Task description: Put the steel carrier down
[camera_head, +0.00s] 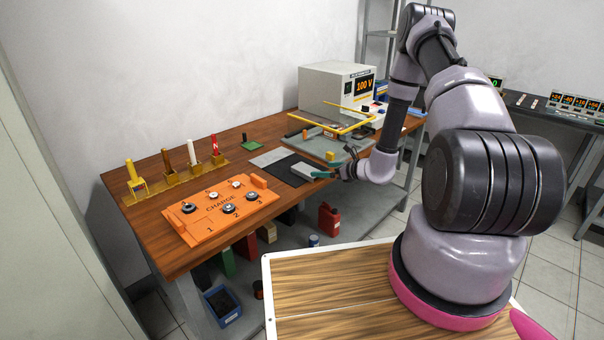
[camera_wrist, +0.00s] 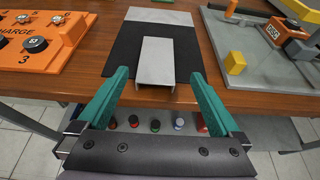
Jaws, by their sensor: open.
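The steel carrier (camera_wrist: 157,62) is a light grey channel-shaped piece. It lies on the black mat (camera_wrist: 122,49) near the table's front edge, its near end showing a downward-open profile. In the head view the carrier (camera_head: 303,170) shows on the mat, with my gripper (camera_head: 325,175) just to its right. In the wrist view my gripper (camera_wrist: 158,90) has its two teal fingers spread wide, one to each side of the carrier's near end, with gaps on both sides. Nothing is held between them.
An orange CHARGE panel (camera_head: 207,222) with round knobs lies on the left of the table. A grey fixture plate (camera_wrist: 245,85) with a yellow block (camera_wrist: 235,62) stands on the right. A pale grey plate (camera_wrist: 158,16) adjoins the mat's far side. Several coloured posts stand at the back left.

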